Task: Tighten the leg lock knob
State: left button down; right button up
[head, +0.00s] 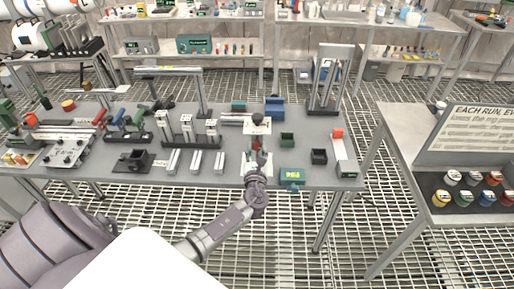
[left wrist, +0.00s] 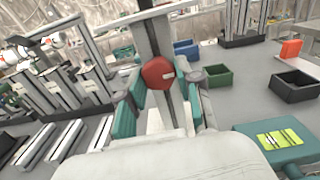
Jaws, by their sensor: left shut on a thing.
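In the left wrist view, a round red knob (left wrist: 157,73) with a small pale mark sits on the front of an upright grey post (left wrist: 155,40). My left gripper (left wrist: 163,84) has its teal fingers on both sides of the knob and is shut on it. In the head view, my left gripper (head: 257,166) reaches over the front edge of the grey table, at a pale stand (head: 246,165). The knob is small there and partly hidden by the gripper. My right gripper is not in view.
The grey table (head: 225,178) holds green (head: 287,139) and black (head: 319,156) open boxes right of the gripper. A teal block with a yellow-green label (head: 291,175) stands near the front edge. A side table (head: 470,215) with coloured knobs stands right.

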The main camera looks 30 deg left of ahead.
pick_arm(q)
jog(key=shift+f+m, duration=0.1)
jog(key=shift+m, duration=0.2)
jog(key=c, duration=0.7)
grip_release()
jog(key=shift+c, duration=0.2)
jog(key=v, duration=1.2)
